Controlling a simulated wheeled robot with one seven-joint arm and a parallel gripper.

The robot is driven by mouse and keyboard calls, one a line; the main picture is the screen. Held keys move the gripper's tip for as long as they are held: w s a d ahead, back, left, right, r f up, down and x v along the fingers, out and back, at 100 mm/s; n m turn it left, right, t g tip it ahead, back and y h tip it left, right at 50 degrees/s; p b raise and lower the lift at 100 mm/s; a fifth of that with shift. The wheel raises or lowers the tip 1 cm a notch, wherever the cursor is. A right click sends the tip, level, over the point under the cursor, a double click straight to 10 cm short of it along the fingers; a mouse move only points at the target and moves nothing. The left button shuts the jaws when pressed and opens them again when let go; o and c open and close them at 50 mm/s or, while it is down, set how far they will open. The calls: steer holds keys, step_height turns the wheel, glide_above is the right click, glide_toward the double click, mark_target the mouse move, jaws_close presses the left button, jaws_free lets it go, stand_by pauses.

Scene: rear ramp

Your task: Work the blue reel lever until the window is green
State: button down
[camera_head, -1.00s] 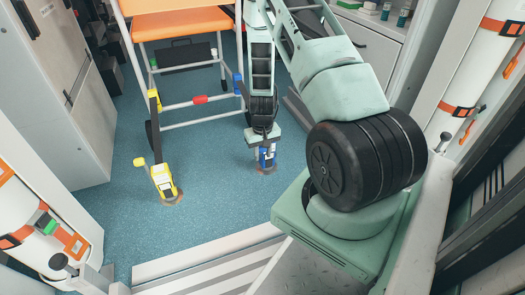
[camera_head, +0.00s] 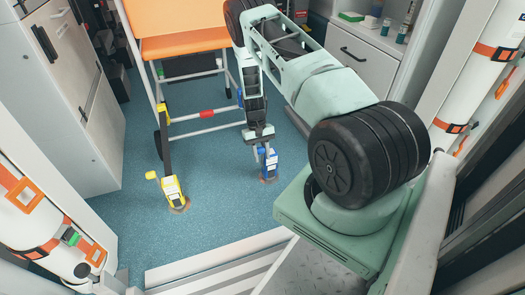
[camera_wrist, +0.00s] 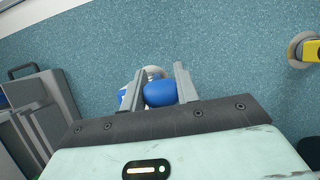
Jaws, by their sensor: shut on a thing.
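The blue reel (camera_head: 269,164) stands on the blue-green floor at the foot of an orange-seated frame. My gripper (camera_head: 257,148) reaches down to it from above and slightly left. In the wrist view my two grey fingers (camera_wrist: 158,90) are shut on a rounded blue part, which I take to be the lever (camera_wrist: 160,94) of the blue reel. A pale round part shows just behind it. The reel's window and its colour cannot be made out in either view.
A yellow reel (camera_head: 173,190) stands on the floor to the left and also shows at the wrist view's right edge (camera_wrist: 308,48). The orange seat (camera_head: 185,45) with its white legs is behind. Open floor lies between the reels.

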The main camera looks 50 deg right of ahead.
steer(key=shift+w+d+r+p, duration=0.15)
steer(key=shift+w+d+p, duration=0.1)
steer(key=shift+w, duration=0.25)
steer(key=shift+w+d+r+p, duration=0.15)
steer(key=shift+w+d, duration=0.1)
steer(key=shift+w, duration=0.25)
steer(key=c, duration=1.1)
jaws_free()
steer(key=shift+o, duration=0.2)
steer(key=shift+s, duration=0.1)
steer(key=p+v, duration=0.6)
steer(key=v, duration=1.1)
steer(key=shift+r+p, duration=0.35)
steer(key=shift+s+a, duration=0.1)
steer(key=shift+a, duration=0.05)
